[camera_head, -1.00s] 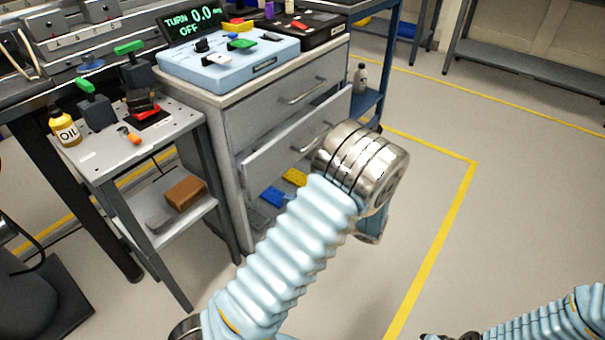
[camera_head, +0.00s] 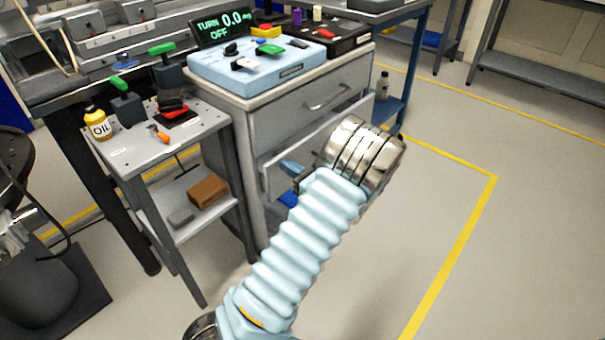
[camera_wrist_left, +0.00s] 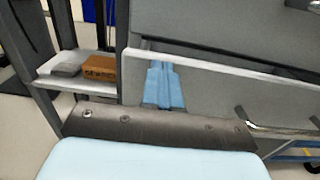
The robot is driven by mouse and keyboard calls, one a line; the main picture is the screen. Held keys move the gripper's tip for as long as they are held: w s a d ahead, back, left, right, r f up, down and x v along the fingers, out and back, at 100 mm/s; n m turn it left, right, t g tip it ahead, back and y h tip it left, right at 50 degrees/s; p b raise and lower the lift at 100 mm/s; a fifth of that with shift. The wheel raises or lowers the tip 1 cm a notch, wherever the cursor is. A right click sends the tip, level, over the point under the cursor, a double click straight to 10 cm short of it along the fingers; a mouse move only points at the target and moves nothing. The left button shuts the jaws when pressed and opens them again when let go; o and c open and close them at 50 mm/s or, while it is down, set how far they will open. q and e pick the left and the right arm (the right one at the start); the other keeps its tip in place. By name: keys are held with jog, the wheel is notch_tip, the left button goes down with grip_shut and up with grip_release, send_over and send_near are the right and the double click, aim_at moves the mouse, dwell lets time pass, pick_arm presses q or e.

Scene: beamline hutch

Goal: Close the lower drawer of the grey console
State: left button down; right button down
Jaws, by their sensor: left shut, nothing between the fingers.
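The grey console (camera_head: 240,130) stands at centre, with its upper drawer (camera_head: 300,104) shut. The lower drawer (camera_head: 273,178) stands a little out, and a dark gap shows above its front's pale top edge in the left wrist view (camera_wrist_left: 215,82). Its bar handle (camera_wrist_left: 270,130) is right of my fingers there. My left gripper (camera_head: 291,167) is shut and empty. Its blue fingers (camera_wrist_left: 162,85) lie in front of the left part of the drawer front, tips near the top edge; I cannot tell if they touch. My right gripper is out of view.
A small grey side table (camera_head: 165,142) with an oil bottle (camera_head: 98,123) stands left of the console, a brown block (camera_head: 208,191) on its lower shelf. A blue control box (camera_head: 258,65) sits on the console. Floor to the right is clear.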

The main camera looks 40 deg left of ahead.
aim_at(277, 157)
pick_arm(q)
jog(key=shift+a, duration=0.4)
jog(key=shift+a, duration=0.1)
jog(key=a, duration=0.3)
jog(key=shift+w+a, duration=0.1)
jog(key=shift+a, duration=0.15)
jog(key=shift+a+r, duration=0.15)
jog(key=shift+a, duration=0.2)
jog(key=shift+r, duration=0.1)
jog(key=shift+w+d, duration=0.1)
jog(key=shift+d, duration=0.05)
jog(key=s+d, duration=0.1)
jog(key=d, duration=1.3)
jog(key=shift+d+f, duration=0.15)
jog(key=shift+f, duration=0.1)
